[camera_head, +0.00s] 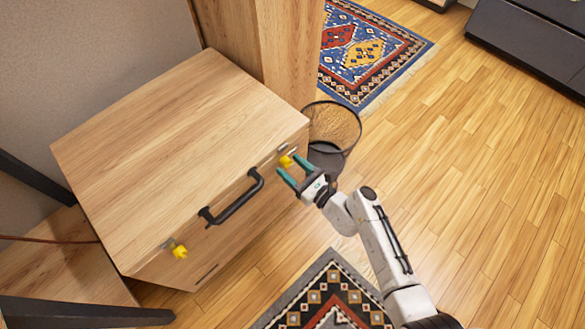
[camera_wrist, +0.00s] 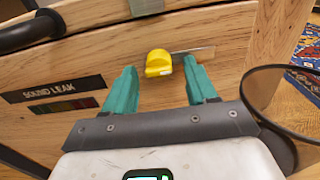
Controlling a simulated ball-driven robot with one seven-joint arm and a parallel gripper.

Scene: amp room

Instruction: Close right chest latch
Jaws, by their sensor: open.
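The wooden chest (camera_head: 180,140) stands at the left in the head view, its lid down. The right latch (camera_head: 286,161) is a yellow knob on a metal piece at the right end of the chest front. In the wrist view the yellow latch (camera_wrist: 159,64) lies ahead of and between my fingertips, with a metal strip running to its right. My gripper (camera_head: 287,172) has teal fingers, open and empty, just in front of the latch. In the wrist view my gripper (camera_wrist: 160,80) straddles the latch's line; contact cannot be told. The left latch (camera_head: 180,251) is also yellow.
A black handle (camera_head: 235,200) sticks out from the chest front between the latches. A dark mesh bin (camera_head: 333,130) stands close to the chest's right corner, and its rim (camera_wrist: 262,125) shows near my gripper. Open wood floor (camera_head: 480,180) lies to the right.

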